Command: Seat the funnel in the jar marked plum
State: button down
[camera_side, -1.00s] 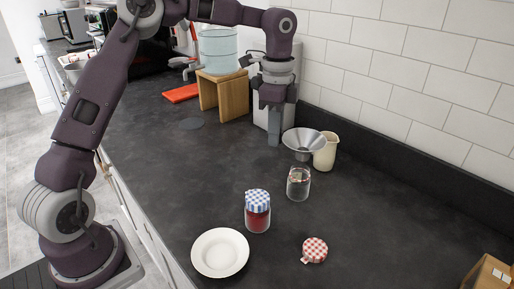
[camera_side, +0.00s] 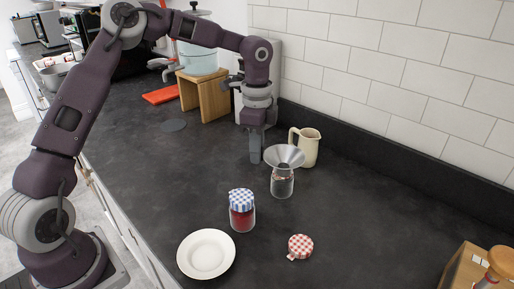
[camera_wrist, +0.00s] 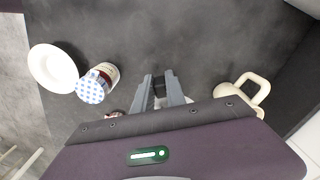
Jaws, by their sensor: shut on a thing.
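A grey metal funnel (camera_side: 285,155) sits directly above an open clear glass jar (camera_side: 282,187), wide end up. Its narrow end is at the jar's mouth; I cannot tell how far it is inside. My gripper (camera_side: 256,158) is shut on the funnel at its left edge and points down. In the wrist view my gripper's fingers (camera_wrist: 158,88) show, but the funnel is not clearly seen there. A jar of red contents with a blue checked lid (camera_side: 241,212) stands nearer the front; its lid also shows in the wrist view (camera_wrist: 90,89). No word on either jar is readable.
A cream jug (camera_side: 309,148) stands close behind the funnel. A white plate (camera_side: 206,254) and a loose red checked lid (camera_side: 300,246) lie in front. A wooden stand (camera_side: 204,98) is at the back. The dark counter between is clear.

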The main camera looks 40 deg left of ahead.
jog(key=c, duration=1.3)
grip_release()
jog(key=shift+o, duration=0.5)
jog(key=o, duration=0.4)
jog(key=shift+r, duration=0.1)
jog(key=shift+r, duration=4.4)
